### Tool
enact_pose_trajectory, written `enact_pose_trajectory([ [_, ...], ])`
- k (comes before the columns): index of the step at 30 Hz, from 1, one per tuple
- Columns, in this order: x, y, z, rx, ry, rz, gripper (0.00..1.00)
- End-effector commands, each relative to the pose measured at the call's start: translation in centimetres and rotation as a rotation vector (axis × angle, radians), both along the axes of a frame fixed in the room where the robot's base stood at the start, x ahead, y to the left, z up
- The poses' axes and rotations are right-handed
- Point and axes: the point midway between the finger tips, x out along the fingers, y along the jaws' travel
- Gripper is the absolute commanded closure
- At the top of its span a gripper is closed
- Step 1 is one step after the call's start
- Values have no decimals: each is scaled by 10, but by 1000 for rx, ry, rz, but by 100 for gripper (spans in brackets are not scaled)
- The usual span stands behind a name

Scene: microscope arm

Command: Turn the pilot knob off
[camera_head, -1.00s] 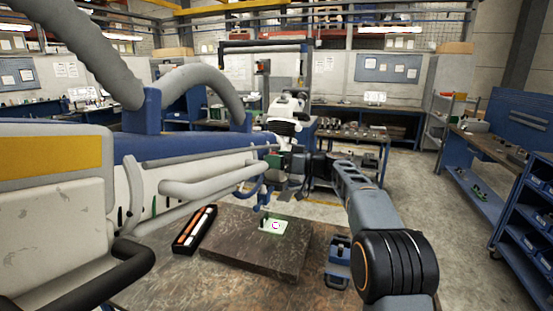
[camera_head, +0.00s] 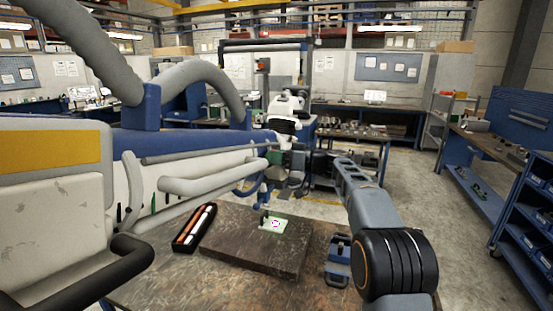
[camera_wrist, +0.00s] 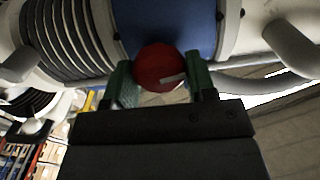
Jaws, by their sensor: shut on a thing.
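A round red knob (camera_wrist: 157,62) with a short pale mark at its lower right shows in the wrist view, in front of a blue surface (camera_wrist: 163,22) of the machine. My gripper (camera_wrist: 158,82) has one green finger on each side of the knob and is shut on it. In the head view, my gripper (camera_head: 276,158) is small and partly hidden at the end of the white and blue machine arm (camera_head: 190,165). The knob cannot be made out there.
Below the machine arm, a dark plate (camera_head: 255,250) on the workbench carries a green-white card (camera_head: 283,222). A black tray (camera_head: 195,228) with sticks lies to the left, and a blue clamp-like piece (camera_head: 338,262) to the right. Grey pipes and hoses crowd the machine.

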Motion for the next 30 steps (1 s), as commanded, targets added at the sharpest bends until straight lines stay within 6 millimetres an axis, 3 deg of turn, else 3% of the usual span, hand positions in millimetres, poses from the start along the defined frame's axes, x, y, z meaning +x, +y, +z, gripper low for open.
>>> enact_pose_trajectory([
  [30, 3, -1, 0, 356, 861, 0, 73],
])
